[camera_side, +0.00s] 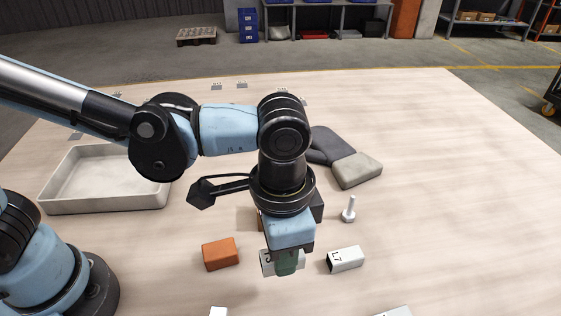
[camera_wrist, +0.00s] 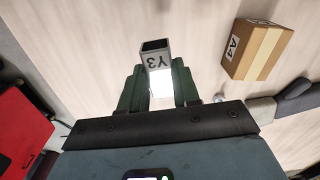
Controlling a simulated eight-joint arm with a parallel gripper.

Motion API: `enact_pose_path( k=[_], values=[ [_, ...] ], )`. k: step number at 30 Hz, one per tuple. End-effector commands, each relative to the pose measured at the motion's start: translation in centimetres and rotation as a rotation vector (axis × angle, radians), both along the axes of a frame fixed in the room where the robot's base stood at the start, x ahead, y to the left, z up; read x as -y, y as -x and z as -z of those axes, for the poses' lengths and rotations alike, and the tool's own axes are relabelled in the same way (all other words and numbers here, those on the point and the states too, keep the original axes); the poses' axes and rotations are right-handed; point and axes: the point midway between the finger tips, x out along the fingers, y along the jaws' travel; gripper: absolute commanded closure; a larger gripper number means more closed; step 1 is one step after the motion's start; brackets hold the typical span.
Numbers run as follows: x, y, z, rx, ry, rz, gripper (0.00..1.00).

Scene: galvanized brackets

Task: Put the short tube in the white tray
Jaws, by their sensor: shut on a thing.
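My gripper (camera_side: 287,262) points down over the right-centre of the table and is shut on a pale square tube marked Y3 (camera_wrist: 155,59). In the wrist view the tube sits between the green fingers (camera_wrist: 131,92), its open dark end facing away from the palm. In the side view the fingers partly hide the tube (camera_side: 267,263); whether it touches the table is hard to tell. Another pale square tube, marked L7 (camera_side: 346,259), lies just right of the gripper. The white tray (camera_side: 105,208) stands at the left, apart from the gripper, and its visible inside looks empty.
An orange block (camera_side: 220,254) lies left of the gripper. A cardboard box marked A4 (camera_wrist: 256,50) is close by, mostly hidden in the side view. A pale bolt (camera_side: 348,210) stands at right, before a grey bag-like object (camera_side: 357,170). Pale pieces (camera_side: 219,312) show at the front edge.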

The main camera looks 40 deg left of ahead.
Motion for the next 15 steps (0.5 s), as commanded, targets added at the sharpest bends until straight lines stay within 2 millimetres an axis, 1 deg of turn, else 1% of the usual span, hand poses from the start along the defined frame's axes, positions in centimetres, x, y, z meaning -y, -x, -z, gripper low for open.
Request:
enact_pose_path(
  k=[2, 5, 8, 11, 12, 14, 15],
  values=[
    [-0.7, -0.4, -0.4, 0.000, 0.000, -0.025, 1.00],
    [-2.4, -1.6, -0.7, 0.000, 0.000, -0.094, 1.00],
    [-5.3, -3.1, -1.0, 0.000, 0.000, -0.203, 1.00],
    [-8.9, -4.6, -1.3, 0.000, 0.000, -0.334, 1.00],
    [-10.4, -5.0, -1.4, 0.000, 0.000, -0.388, 1.00],
    [-12.6, -5.5, -1.5, 0.000, 0.000, -0.466, 1.00],
    [-14.0, -5.8, -1.6, 0.000, 0.000, -0.518, 1.00]
  ],
)
